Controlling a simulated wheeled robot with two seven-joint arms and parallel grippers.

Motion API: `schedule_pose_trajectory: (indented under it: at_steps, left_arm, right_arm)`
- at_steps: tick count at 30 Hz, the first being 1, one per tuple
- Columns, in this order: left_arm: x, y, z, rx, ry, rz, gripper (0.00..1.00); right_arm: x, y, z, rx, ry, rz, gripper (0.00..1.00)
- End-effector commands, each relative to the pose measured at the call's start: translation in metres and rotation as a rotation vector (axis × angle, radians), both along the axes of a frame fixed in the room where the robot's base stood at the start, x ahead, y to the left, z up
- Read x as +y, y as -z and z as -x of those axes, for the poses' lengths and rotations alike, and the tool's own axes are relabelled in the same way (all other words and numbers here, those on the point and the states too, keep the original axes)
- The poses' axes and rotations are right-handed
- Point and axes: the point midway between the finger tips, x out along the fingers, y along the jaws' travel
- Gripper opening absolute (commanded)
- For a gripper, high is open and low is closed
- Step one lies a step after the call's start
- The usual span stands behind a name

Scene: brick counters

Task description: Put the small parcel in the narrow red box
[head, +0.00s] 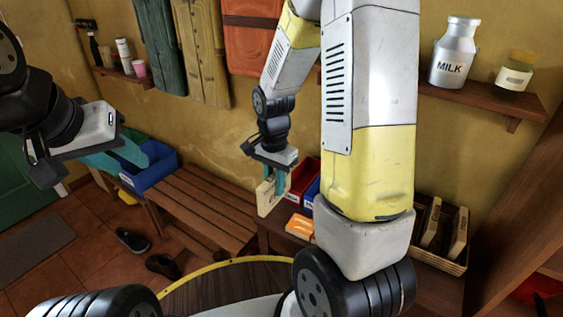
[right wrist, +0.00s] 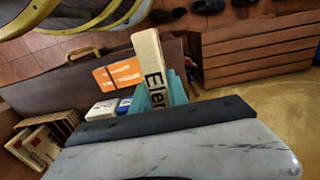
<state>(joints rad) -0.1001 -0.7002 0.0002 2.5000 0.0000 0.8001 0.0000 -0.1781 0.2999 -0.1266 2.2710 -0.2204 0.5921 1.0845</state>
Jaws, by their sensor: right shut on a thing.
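My right gripper (head: 273,178) is shut on a slim cream block with dark lettering, which I take for the small parcel (head: 267,199). It is held upright in the air, in front of the shelf table. In the right wrist view the parcel (right wrist: 150,65) stands up between the teal fingers (right wrist: 165,92), its lower part hidden. The narrow red box (head: 303,176) is just right of the gripper, partly hidden by my arm; I cannot pick it out in the right wrist view. My left gripper (head: 122,157) is at the far left, empty, its teal fingers apart.
A blue box (head: 313,193) stands beside the red one. An orange packet (head: 299,227) lies in front. A crate (head: 452,262) of cream packs is at the right. A slatted bench (head: 190,205) with a blue bin (head: 155,178) is at the left. Shoes (head: 132,240) lie on the floor.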

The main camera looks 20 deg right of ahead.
Motion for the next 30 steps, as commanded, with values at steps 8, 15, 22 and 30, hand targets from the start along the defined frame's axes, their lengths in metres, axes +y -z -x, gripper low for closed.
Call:
schedule_pose_trajectory:
  at_steps: [8, 15, 22, 30]
  left_arm:
    - [0.0, 0.0, 0.0, 0.0, 0.0, 0.0, 0.36]
    - [0.0, 0.0, 0.0, 0.0, 0.0, 0.0, 0.36]
    - [0.0, 0.0, 0.0, 0.0, 0.0, 0.0, 0.36]
    - [0.0, 0.0, 0.0, 0.0, 0.0, 0.0, 0.36]
  right_arm:
    - [-0.059, 0.001, -0.052, 0.0, 0.007, 0.0, 0.0]
    - [-0.103, 0.001, -0.092, 0.001, 0.004, 0.001, 0.0]
    - [-0.126, 0.012, -0.112, 0.006, -0.001, -0.001, 0.0]
    - [-0.126, 0.034, -0.112, 0.003, -0.001, 0.0, 0.0]
